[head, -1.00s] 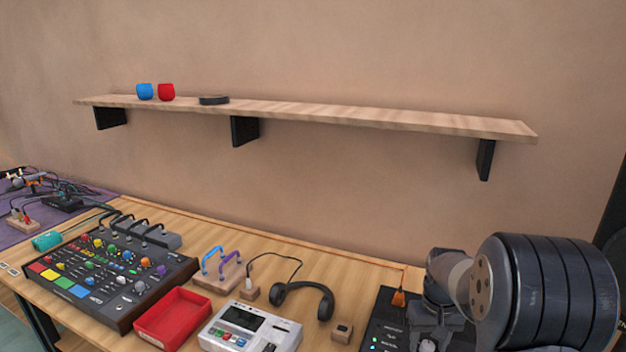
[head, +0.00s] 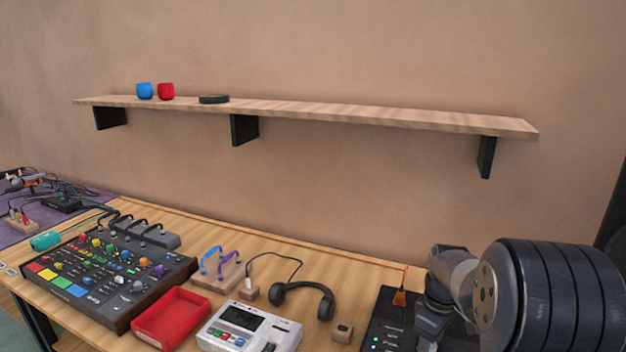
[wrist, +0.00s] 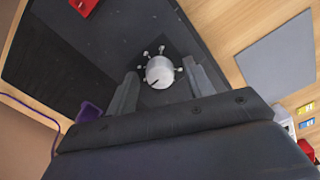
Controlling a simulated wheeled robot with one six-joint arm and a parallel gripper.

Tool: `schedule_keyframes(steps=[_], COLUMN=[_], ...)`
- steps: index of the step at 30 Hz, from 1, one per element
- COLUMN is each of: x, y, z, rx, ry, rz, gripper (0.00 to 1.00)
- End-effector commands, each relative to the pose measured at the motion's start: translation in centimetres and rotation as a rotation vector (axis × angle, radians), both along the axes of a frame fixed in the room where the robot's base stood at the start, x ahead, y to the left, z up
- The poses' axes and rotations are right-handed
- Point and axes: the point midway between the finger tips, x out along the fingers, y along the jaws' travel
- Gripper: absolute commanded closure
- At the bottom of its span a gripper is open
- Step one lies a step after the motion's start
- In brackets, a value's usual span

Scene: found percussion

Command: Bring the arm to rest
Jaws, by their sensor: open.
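My arm and gripper (head: 432,318) are at the right of the head view, over a black panel (head: 385,330) on the table; the fingertips are partly hidden there. In the wrist view my gripper (wrist: 160,92) has its two dark fingers apart. A white-grey round knob (wrist: 160,72) with small studs around it shows between and beyond the fingertips, on a dark surface. I cannot tell whether the fingers touch it; nothing is seen held.
The table holds a mixer (head: 105,270), a red tray (head: 150,338), a white device (head: 250,327) and headphones (head: 303,300).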

Motion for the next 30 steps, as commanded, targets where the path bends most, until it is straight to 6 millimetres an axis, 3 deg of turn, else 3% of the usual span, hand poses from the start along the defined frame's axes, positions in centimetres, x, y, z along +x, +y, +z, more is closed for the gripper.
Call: schedule_keyframes(steps=[9, 23, 30], x=[0.0, 0.0, -0.3], y=[0.0, 0.0, 1.0], z=[0.0, 0.1, 1.5], rx=[0.0, -0.001, -0.01], ry=[-0.001, -0.002, -0.017], rz=[0.149, 0.164, 0.163], gripper=[0.5, 0.5, 0.5])
